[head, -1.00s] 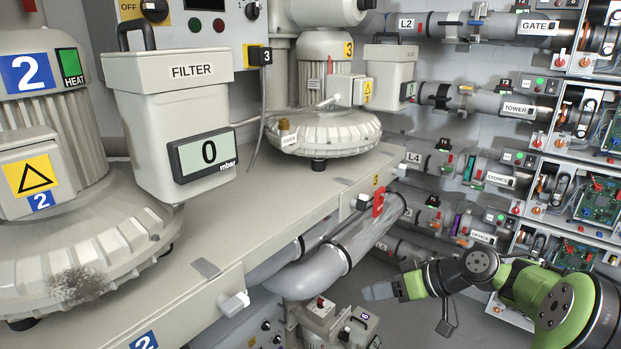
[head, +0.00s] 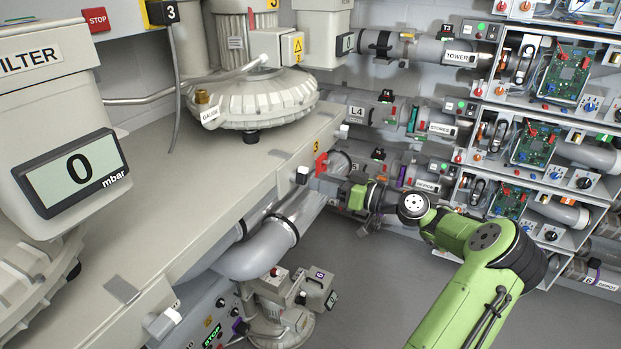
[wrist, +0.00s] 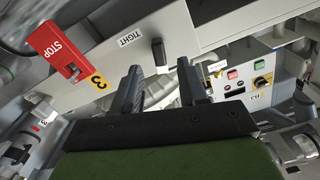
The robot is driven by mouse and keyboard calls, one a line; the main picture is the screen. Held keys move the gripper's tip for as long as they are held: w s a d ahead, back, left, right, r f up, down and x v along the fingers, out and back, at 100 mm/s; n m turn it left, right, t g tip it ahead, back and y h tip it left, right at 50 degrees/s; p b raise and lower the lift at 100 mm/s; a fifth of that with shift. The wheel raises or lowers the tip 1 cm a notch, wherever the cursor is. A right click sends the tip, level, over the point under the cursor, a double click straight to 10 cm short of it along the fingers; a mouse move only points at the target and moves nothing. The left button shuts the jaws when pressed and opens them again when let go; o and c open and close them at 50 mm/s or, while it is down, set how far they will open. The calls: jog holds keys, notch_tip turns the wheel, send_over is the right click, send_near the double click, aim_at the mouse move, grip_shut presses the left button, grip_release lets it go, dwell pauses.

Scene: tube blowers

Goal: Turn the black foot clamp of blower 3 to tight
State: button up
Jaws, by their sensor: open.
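Blower 3 (head: 250,100) stands on the bench top in the head view. In the wrist view the black foot clamp (wrist: 158,52) is a short dark lever on the pale bench face, beside a TIGHT label (wrist: 130,39). In the head view it appears as a small block (head: 303,175) on the bench's front face, left of the red stop handle. My gripper (wrist: 160,68) is open and empty. Its two black fingers point at the bench face, with the lever ahead between their tips; I see no contact. In the head view its fingers are small and hard to make out.
The red STOP handle (wrist: 60,50) with a yellow 3 tag is close to my left finger in the wrist view. Grey pipes (head: 270,240) run below the bench. Racks of circuit boards (head: 540,140) stand at the right. Grey floor (head: 350,290) is open between.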

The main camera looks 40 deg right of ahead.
aim_at(306, 177)
jog(key=x, duration=0.3)
jog(key=shift+w+a, duration=0.15)
jog(key=shift+w, duration=0.25)
grip_shut()
